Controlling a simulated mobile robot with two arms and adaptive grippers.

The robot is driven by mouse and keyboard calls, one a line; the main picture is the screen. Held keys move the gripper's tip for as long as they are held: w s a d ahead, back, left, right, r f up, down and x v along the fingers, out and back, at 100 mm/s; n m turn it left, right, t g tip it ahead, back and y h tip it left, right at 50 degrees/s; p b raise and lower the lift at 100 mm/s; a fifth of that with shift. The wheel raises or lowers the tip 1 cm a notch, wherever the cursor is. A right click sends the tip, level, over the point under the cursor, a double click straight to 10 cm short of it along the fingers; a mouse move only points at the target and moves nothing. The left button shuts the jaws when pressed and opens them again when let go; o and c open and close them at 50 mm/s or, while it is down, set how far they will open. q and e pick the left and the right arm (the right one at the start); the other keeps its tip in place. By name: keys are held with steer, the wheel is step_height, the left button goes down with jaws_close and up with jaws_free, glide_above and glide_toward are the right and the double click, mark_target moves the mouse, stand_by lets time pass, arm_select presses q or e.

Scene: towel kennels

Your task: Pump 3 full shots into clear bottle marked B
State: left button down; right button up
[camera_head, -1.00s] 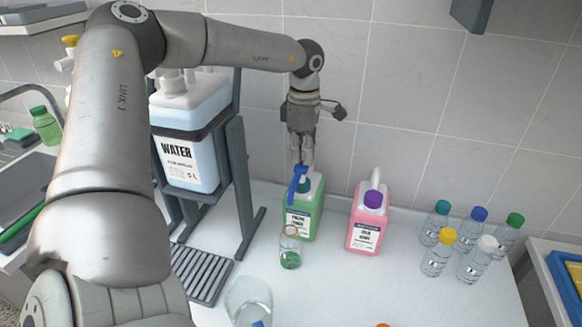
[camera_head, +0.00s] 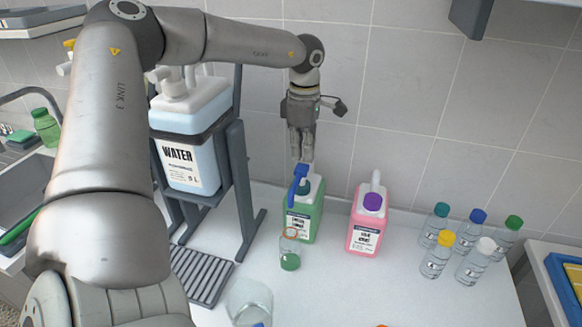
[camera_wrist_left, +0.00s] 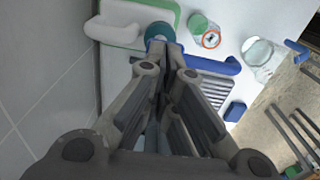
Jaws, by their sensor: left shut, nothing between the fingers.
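The green jug (camera_head: 306,222) stands on the counter with a blue pump head (camera_head: 300,178) on top. A small clear bottle (camera_head: 290,248) with an orange ring at its neck stands upright in front of it, below the spout, with green liquid in its bottom. Its marking is not readable. My left gripper (camera_head: 303,158) is shut and empty, its fingertips just above the pump head; whether they touch it is unclear. The wrist view shows the blue spout (camera_wrist_left: 218,66) and the bottle (camera_wrist_left: 206,36) beside my gripper (camera_wrist_left: 168,52). My right gripper is out of view.
A pink jug (camera_head: 366,228) stands right of the green one. Several capped clear bottles (camera_head: 436,262) stand farther right. The water tank (camera_head: 195,145) on its stand, a ribbed drip tray (camera_head: 200,272) and a clear beaker (camera_head: 248,300) are left and front.

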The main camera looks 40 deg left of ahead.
mark_target(302, 167)
arm_select(q)
steer(key=shift+f+b, duration=2.3)
steer(key=shift+f, duration=0.4)
steer(key=shift+r, duration=0.15)
steer(key=shift+r+p, duration=1.6)
steer(key=shift+r, duration=1.05)
steer(key=shift+f, duration=0.2)
